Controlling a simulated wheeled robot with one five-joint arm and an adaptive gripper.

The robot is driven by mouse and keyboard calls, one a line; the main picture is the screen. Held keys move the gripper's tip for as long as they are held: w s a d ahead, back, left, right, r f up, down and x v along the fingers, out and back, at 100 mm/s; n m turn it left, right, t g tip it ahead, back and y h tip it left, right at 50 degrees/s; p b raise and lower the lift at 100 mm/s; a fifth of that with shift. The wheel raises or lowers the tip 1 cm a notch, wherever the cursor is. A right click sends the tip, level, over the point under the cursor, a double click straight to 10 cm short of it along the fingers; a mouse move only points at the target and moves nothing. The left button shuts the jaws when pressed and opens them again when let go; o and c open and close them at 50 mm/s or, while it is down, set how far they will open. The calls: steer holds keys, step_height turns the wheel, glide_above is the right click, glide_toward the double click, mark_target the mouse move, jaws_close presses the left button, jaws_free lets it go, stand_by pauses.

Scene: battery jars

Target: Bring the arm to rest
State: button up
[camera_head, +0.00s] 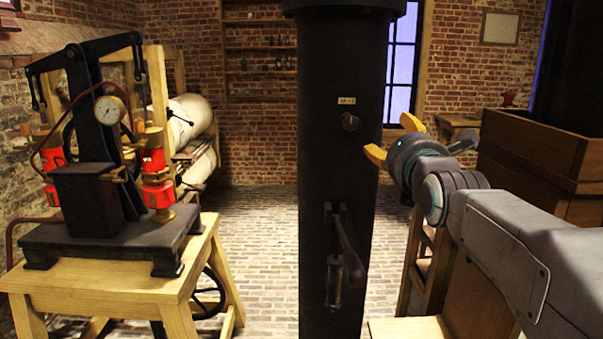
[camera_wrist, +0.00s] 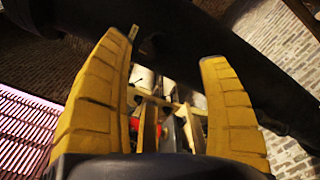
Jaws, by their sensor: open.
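My gripper (camera_head: 392,138) is raised at the right of the head view, at the end of my grey arm. Its yellow fingers are spread apart, with nothing between them. It is beside the right side of the dark column (camera_head: 340,180) in the picture. In the wrist view my gripper (camera_wrist: 170,80) also shows open and empty, with the dark column (camera_wrist: 235,62) running diagonally behind the fingers.
A machine with red jars (camera_head: 153,163) and a gauge stands on a wooden table (camera_head: 120,280) at the left. White cylinders (camera_head: 190,120) lie on a rack behind it. A wooden box structure (camera_head: 530,150) stands at the right. Brick floor (camera_head: 260,240) is clear between table and column.

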steer(key=s+f+m+g, duration=0.4)
steer(key=f+m+g, duration=0.1)
steer(key=f+m, duration=0.55)
steer(key=s+f+m+g, duration=0.4)
steer(key=f+m, duration=0.6)
steer(key=f, duration=0.2)
steer(key=s+f+m+g, duration=0.2)
steer(key=s+f, duration=0.3)
steer(key=s, duration=0.8)
steer(key=s+f+m+g, duration=0.3)
steer(key=s+f+m, duration=0.1)
steer(key=s, duration=0.9)
steer(key=shift+f, duration=0.65)
